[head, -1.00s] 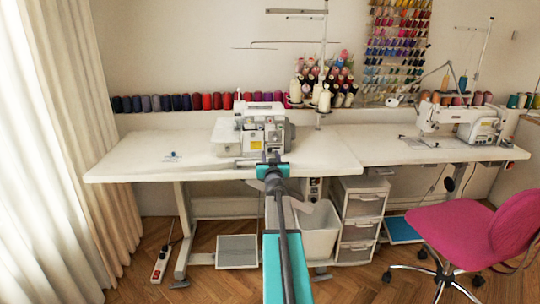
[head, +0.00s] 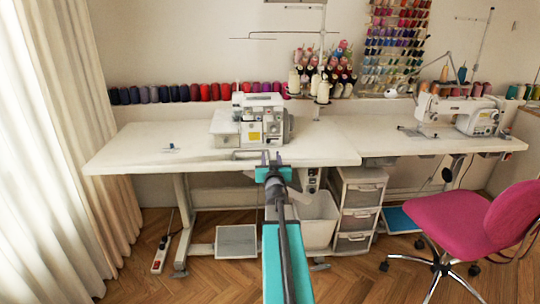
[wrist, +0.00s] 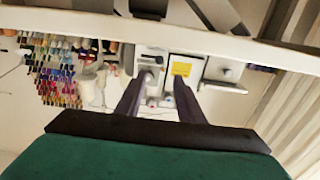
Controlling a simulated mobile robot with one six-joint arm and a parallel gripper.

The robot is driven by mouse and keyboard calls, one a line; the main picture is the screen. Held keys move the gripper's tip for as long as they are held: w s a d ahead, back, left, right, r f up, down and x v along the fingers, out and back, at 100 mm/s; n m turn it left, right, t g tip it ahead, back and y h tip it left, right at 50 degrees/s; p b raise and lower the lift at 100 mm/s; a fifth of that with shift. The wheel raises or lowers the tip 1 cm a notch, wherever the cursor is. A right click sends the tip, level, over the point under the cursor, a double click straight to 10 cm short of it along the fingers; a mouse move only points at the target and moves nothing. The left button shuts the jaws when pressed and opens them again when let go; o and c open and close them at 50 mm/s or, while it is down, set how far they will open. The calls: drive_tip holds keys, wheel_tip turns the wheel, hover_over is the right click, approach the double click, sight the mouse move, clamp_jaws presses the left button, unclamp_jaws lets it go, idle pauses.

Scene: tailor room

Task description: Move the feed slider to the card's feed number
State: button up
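A white overlock sewing machine (head: 274,122) stands on the left white table, with a yellow label (head: 254,136) on its front. The machine (wrist: 150,60) and yellow label (wrist: 181,69) also show in the wrist view, which appears upside down. I cannot make out the feed slider, and no number can be read on the label or any card. My gripper (head: 272,158) is at the table's front edge, in front of the machine. In the wrist view its two dark fingers (wrist: 166,82) are apart with nothing between them; it touches nothing that I can see.
The white table (head: 130,150) is mostly bare left of the machine, with a small blue item (head: 171,148). A second sewing machine (head: 460,113) stands right. A white bin (head: 318,222), a drawer unit (head: 358,210) and a pink chair (head: 465,225) are below. Thread cones (head: 323,92) stand behind.

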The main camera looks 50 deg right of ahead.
drive_tip(key=shift+v, duration=0.9)
drive_tip(key=shift+w, duration=0.1)
